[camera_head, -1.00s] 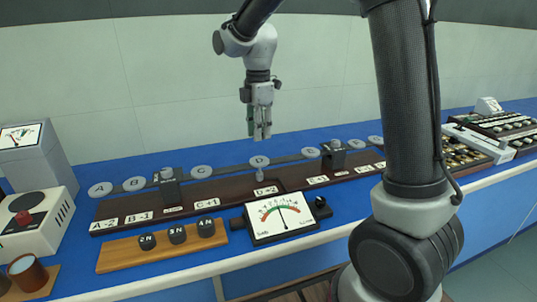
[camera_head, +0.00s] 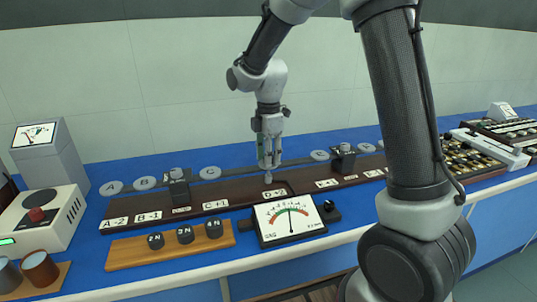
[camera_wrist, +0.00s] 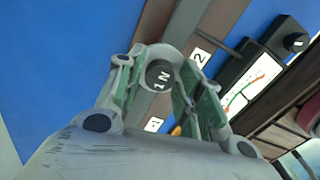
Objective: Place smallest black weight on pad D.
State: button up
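The smallest weight, a black cylinder marked 1N (camera_wrist: 160,75), shows in the wrist view between my fingertips. A pale round rim curves around it, which looks like pad D under it. My gripper (camera_head: 269,166) is low over the beam, pointing down, at the place of pad D. In the wrist view its fingers (camera_wrist: 155,85) stand spread on both sides of the weight, with a small gap at the left; contact at the right is unclear. In the head view the fingers hide both the weight and the pad.
Three black weights (camera_head: 185,234) stand on a wooden block at the front. A dial meter (camera_head: 289,221) sits in front of the beam, its needle near centre. Other pads, such as pad A (camera_head: 111,188), line the beam. A black post (camera_head: 345,162) stands right of my gripper.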

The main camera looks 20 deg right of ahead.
jog(key=shift+o, duration=0.2)
notch_tip(320, 180, up, 12)
jog(key=s+d+r+m+t, duration=0.2)
jog(key=s+d+r+m, duration=0.4)
jog(key=s+d+m, duration=0.45)
jog(key=s+d+f+m+t, duration=0.1)
jog(key=s+m, duration=0.3)
jog(key=s, duration=0.4)
jog(key=s+d+f+m+t, duration=0.1)
jog(key=s+d+f+m, duration=0.1)
jog(key=s+m, duration=0.3)
jog(key=s+d, duration=0.1)
jog(key=s, duration=0.2)
jog(key=shift+d, duration=0.15)
